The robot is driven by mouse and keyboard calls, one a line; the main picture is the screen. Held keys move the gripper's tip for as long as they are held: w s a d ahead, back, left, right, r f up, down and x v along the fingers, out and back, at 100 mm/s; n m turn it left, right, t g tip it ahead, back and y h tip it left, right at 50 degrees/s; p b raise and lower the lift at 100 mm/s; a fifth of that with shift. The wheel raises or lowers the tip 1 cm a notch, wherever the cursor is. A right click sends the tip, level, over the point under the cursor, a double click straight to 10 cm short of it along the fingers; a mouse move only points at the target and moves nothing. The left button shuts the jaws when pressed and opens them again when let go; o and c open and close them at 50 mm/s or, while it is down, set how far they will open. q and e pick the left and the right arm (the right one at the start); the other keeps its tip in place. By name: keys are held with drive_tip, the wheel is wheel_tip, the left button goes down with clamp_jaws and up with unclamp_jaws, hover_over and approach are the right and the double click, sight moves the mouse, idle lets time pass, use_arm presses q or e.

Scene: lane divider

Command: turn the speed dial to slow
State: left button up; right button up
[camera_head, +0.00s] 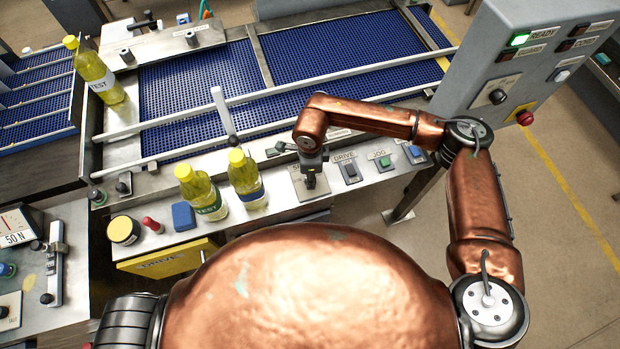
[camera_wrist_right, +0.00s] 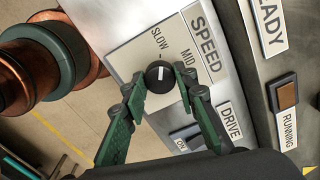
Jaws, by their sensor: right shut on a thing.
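The speed dial (camera_wrist_right: 160,77) is a round black knob with a white mark, on a light plate (camera_wrist_right: 125,62) lettered SPEED, SLOW and MID in the right wrist view. The white mark points up in that view, toward the SLOW lettering. My right gripper (camera_wrist_right: 160,84) is shut on the dial, one fingertip on each side. In the head view my right gripper (camera_head: 311,183) reaches down over the speed plate (camera_head: 298,190) and hides the dial. My left gripper is not in view.
The DRIVE switch (camera_head: 349,171) and JOG button (camera_head: 384,162) sit right of the plate. Two yellow-capped bottles (camera_head: 203,193) (camera_head: 244,178) stand to its left. The blue conveyor (camera_head: 190,95) runs behind. A grey control box (camera_head: 520,65) stands at the right.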

drive_tip(key=shift+f+n+b, duration=0.1)
drive_tip(key=shift+n+b, duration=0.2)
idle(0.4)
drive_tip(key=o, duration=1.1)
drive_tip(key=shift+o, duration=0.2)
drive_tip(key=shift+r, duration=0.2)
wheel_tip(320, 180, up, 12)
drive_tip(key=shift+f, duration=0.15)
